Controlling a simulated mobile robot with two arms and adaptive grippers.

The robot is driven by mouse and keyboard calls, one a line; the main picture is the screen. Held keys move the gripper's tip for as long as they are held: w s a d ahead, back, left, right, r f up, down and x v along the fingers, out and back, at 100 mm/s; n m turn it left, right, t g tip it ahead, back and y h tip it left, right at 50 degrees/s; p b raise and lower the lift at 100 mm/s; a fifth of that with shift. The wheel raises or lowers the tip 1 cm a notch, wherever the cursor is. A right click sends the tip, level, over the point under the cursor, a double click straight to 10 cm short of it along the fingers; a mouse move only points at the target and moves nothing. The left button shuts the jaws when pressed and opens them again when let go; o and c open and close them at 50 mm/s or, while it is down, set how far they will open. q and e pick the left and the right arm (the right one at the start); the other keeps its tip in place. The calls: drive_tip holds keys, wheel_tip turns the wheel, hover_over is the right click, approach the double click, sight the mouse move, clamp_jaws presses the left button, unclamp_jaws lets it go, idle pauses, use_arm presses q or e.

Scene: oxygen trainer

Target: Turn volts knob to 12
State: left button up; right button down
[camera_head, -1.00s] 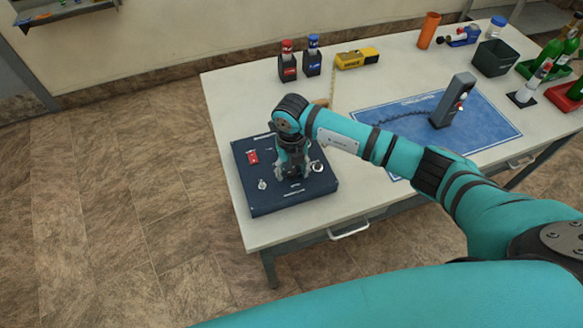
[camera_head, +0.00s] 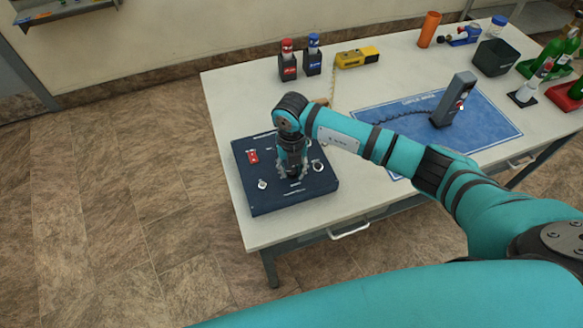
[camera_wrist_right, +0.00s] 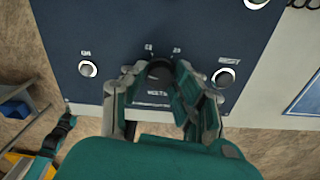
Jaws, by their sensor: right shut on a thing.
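The dark blue trainer panel (camera_head: 268,199) lies on the front left of the table. It fills the upper middle of the right wrist view (camera_wrist_right: 105,30). There the dark round volts knob (camera_wrist_right: 159,72) sits above its "VOLTS" label, with small scale marks above it. My right gripper (camera_head: 291,175) points down onto the panel. In the wrist view its two fingers (camera_wrist_right: 157,76) stand on either side of the knob, shut on it. The gripper hides the knob in the head view, and I cannot read the knob's setting.
Other controls flank the knob: one at left (camera_wrist_right: 88,69) and a reset button (camera_wrist_right: 223,78) close to the right finger. A red switch (camera_head: 252,157) is on the panel. Red and blue bottles, a yellow tool (camera_head: 357,57) and a grey device (camera_head: 454,101) stand farther back.

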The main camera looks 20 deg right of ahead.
sight(292, 171)
drive_tip(key=m, duration=0.4)
drive_tip(key=shift+m, duration=2.9)
drive_tip(key=c, duration=1)
unclamp_jaws()
drive_tip(key=shift+r, duration=0.1)
wheel_tip(292, 171, up, 12)
drive_tip(key=shift+f, duration=0.1)
